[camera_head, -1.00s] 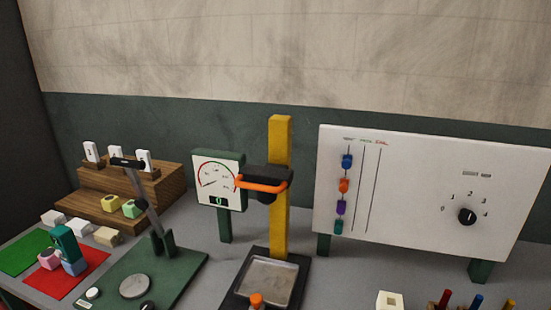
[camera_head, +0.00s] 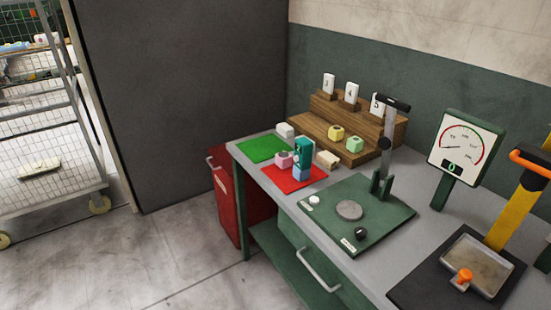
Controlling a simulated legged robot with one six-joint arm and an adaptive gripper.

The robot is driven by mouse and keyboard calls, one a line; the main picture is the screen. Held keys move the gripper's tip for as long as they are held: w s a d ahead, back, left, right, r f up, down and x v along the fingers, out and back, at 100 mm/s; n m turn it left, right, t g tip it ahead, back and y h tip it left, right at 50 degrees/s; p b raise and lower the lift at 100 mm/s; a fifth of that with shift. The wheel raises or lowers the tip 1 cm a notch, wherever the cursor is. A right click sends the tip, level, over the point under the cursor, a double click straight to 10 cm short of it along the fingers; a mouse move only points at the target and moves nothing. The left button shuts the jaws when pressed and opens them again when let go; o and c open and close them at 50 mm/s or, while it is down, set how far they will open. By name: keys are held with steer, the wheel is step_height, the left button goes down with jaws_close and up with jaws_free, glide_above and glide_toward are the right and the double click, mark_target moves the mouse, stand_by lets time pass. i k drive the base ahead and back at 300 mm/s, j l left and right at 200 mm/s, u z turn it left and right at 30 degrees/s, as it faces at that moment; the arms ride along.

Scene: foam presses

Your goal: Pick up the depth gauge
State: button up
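I cannot tell for sure which thing is the depth gauge. A small teal upright device (camera_head: 304,150) stands on the red mat (camera_head: 288,184), close to a pink block (camera_head: 284,160) and a blue block (camera_head: 300,174). A white dial gauge (camera_head: 465,145) in a green frame stands on a post behind the black press base, its needle pointing left and a green digit on its small display. My gripper is not in view.
A green mat (camera_head: 262,149), pale blocks and a stepped wooden rack (camera_head: 325,123) with numbered cards share the grey bench. A green lever press (camera_head: 370,215) and yellow-column press (camera_head: 515,210) stand right. A red cabinet (camera_head: 236,200) and wire cart (camera_head: 45,140) are left; the floor between is clear.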

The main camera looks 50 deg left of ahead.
mark_target(303, 146)
steer(key=u, duration=1.8)
steer(key=i+j+z, duration=0.1)
steer(key=z, duration=0.3)
steer(key=i+j+z, duration=0.1)
steer(key=z, duration=0.3)
steer(key=i+j+z, duration=0.1)
steer(key=z, duration=0.3)
steer(key=i+j+z, duration=0.25)
steer(key=j, duration=0.4)
steer(key=i+j+z, duration=0.1)
steer(key=j+z, duration=0.15)
steer(key=j, duration=0.4)
steer(key=j+z, duration=0.25)
steer(key=j, duration=1)
steer(key=i+j, duration=0.15)
steer(key=j, duration=0.95)
steer(key=i+z, duration=0.05)
